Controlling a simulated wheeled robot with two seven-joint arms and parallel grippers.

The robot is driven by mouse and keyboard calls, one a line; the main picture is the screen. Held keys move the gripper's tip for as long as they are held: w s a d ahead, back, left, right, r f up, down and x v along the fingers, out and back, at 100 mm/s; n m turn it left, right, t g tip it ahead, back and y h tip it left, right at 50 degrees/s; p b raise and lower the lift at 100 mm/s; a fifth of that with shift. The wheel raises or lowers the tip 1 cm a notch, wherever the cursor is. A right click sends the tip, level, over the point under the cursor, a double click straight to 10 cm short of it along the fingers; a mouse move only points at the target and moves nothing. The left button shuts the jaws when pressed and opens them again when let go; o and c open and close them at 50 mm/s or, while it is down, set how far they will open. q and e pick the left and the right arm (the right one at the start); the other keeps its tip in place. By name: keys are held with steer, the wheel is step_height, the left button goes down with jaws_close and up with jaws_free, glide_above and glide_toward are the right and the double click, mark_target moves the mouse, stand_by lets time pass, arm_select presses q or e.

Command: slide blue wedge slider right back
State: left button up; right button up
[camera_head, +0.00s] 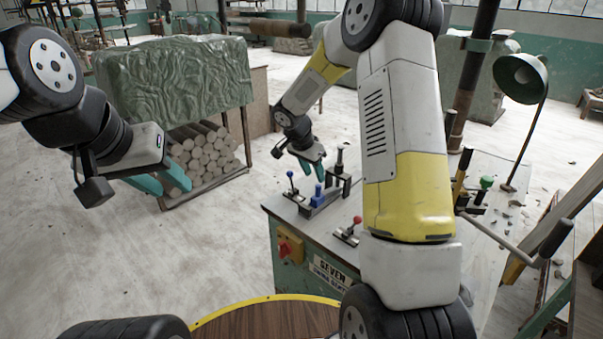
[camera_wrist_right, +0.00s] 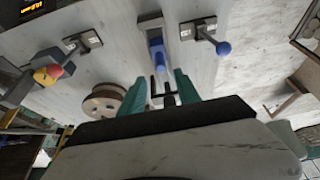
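The blue wedge slider (camera_head: 318,194) sits on a dark rail (camera_head: 330,199) on the grey bench top. In the right wrist view the blue slider (camera_wrist_right: 156,52) lies beyond my fingertips, in line with the gap between them. My right gripper (camera_head: 315,170) is above and close to the slider, with its teal fingers apart; they also show in the wrist view (camera_wrist_right: 160,78). No grasp on the slider is visible. My left gripper (camera_head: 164,181) is open and empty, away from the bench at the left.
A blue-ball lever (camera_head: 290,175) stands beside the slider. A red-ball lever (camera_head: 356,221) is nearer the front edge. A black-knobbed post (camera_head: 340,158) stands behind. A green lamp (camera_head: 521,78) and a long-handled lever (camera_head: 555,238) are at the right.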

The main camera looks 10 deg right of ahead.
mark_target(318, 185)
steer(key=x, duration=0.8)
steer(key=shift+a, duration=0.1)
jaws_close()
steer(key=shift+w, duration=0.1)
stand_by(1.2)
